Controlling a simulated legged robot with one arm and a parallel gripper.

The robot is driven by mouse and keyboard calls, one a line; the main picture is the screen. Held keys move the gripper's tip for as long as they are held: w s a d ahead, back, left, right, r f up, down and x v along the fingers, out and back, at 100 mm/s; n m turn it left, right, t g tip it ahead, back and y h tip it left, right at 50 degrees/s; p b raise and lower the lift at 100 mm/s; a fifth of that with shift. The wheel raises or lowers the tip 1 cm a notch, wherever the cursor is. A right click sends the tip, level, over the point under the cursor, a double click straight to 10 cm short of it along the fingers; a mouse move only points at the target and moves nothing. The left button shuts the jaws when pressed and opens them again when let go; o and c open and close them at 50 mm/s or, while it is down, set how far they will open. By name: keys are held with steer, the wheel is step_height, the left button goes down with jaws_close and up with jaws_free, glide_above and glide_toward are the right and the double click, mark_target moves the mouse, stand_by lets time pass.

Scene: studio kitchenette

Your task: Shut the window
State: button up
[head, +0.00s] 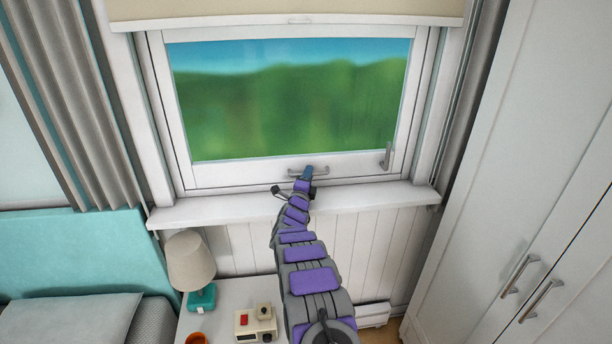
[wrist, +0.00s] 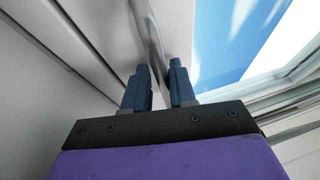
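The window (head: 290,105) has a white frame and a wide pane with green hills and blue sky behind it. A metal bar handle (head: 322,172) sits at the middle of its bottom rail. A lever handle (head: 387,157) stands at the rail's right end. My gripper (head: 308,172) is at the bar handle. In the wrist view the two blue fingers of my gripper (wrist: 160,84) are close together, with the metal bar (wrist: 151,32) between them. The fingers hide part of the bar. I cannot tell how far the sash stands from its frame.
A white sill (head: 375,197) runs below the window. A bedside table (head: 235,295) with a lamp (head: 190,262), a small device (head: 256,322) and an orange cup (head: 196,339) stands at lower left. A bed (head: 70,318) is left of it. White wardrobe doors (head: 520,190) are on the right.

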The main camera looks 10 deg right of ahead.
steer(key=shift+o, duration=0.2)
steer(key=shift+s+d+f, duration=0.1)
steer(key=shift+d+f, duration=0.05)
steer(key=shift+f, duration=0.1)
steer(key=shift+s+f, duration=0.15)
steer(key=shift+s+a, duration=0.45)
steer(key=shift+s, duration=0.2)
steer(key=p+v, duration=0.2)
steer(key=v, duration=1.3)
steer(key=shift+s, duration=0.25)
steer(key=shift+w, duration=0.1)
